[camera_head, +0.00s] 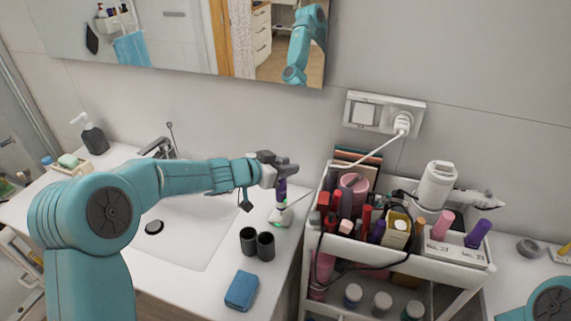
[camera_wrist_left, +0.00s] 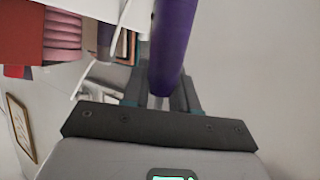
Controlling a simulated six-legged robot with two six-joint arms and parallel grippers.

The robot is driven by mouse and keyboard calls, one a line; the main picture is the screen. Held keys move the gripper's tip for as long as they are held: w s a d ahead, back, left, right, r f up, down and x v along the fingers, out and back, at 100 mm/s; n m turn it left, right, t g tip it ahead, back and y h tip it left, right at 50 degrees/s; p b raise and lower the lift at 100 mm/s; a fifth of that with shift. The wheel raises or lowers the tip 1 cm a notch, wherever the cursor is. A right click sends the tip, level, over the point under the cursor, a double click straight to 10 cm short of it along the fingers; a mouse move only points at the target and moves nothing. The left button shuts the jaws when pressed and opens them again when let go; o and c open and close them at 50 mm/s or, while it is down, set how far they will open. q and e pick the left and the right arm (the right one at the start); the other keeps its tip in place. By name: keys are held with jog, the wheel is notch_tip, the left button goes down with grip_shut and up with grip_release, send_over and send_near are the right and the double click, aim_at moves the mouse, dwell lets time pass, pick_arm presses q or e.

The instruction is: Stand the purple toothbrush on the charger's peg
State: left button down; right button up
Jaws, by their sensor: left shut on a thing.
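The purple toothbrush (camera_head: 282,189) is held by my left gripper (camera_head: 284,172) at the right end of the washbasin counter. Its purple handle (camera_wrist_left: 172,45) rises between the jaws in the left wrist view. The white charger (camera_head: 281,216) stands on the counter directly below the handle, with a small green light. The toothbrush looks near upright, its lower end close to the charger. I cannot tell whether it touches, and the peg is not clearly seen. The jaws hide the upper part of the toothbrush. My right gripper is out of view.
Two dark cups (camera_head: 257,244) and a blue cloth-like block (camera_head: 241,291) sit in front of the charger. A white cart (camera_head: 455,252) full of cosmetics stands close on the right. A white cable (camera_head: 358,149) runs from the wall socket (camera_head: 386,112) towards the charger.

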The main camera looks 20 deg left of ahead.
pick_arm(q)
jog(key=shift+f, duration=0.25)
jog(key=shift+p, duration=0.85)
dwell(1.4)
jog(key=shift+f+b, duration=0.95)
jog(key=shift+f, duration=0.35)
jog(key=c, duration=0.8)
grip_release()
jog(key=v, duration=1.6)
jog(key=shift+s+r, duration=0.15)
jog(key=shift+r, duration=0.05)
